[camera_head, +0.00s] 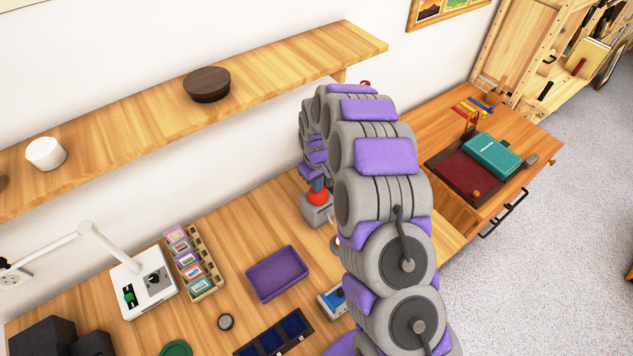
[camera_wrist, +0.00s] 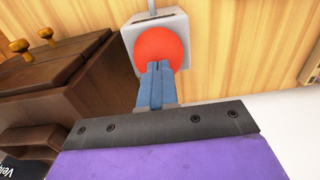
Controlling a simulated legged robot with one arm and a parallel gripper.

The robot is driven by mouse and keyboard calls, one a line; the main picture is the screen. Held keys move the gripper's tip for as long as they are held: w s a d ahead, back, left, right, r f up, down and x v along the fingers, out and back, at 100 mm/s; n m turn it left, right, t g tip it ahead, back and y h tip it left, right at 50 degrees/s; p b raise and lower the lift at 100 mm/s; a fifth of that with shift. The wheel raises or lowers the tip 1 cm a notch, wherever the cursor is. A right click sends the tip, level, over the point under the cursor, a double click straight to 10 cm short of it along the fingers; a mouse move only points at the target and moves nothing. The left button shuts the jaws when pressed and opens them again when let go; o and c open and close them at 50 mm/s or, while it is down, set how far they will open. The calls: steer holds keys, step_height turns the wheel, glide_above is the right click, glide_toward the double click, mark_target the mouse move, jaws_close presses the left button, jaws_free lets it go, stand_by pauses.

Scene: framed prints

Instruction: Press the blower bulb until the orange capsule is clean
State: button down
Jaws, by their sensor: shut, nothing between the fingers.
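The blower bulb is a round red-orange dome (camera_wrist: 157,45) on a pale grey block, at the top centre of the wrist view. In the head view the bulb (camera_head: 318,198) sits on its grey block on the desk near the wall. My gripper (camera_wrist: 158,68) is shut and empty, its blue fingertips overlapping the lower part of the bulb. I cannot tell whether they press into it. In the head view my gripper (camera_head: 317,185) points down just above the bulb. I cannot make out an orange capsule in either view.
My arm hides part of the desk. A purple tray (camera_head: 278,273), a rack of colourful small boxes (camera_head: 194,262), a blue-lined case (camera_head: 273,337) and a white lamp base (camera_head: 143,283) stand to the left. A wooden shelf (camera_head: 130,115) runs above. A dark brown wooden box (camera_wrist: 60,75) stands beside the bulb.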

steer(key=shift+f, duration=0.9)
steer(key=shift+s+f, duration=0.15)
steer(key=shift+r, duration=0.5)
step_height(320, 180, up, 13)
steer(key=p, duration=0.2)
steer(key=shift+w, duration=0.2)
steer(key=shift+r, duration=0.1)
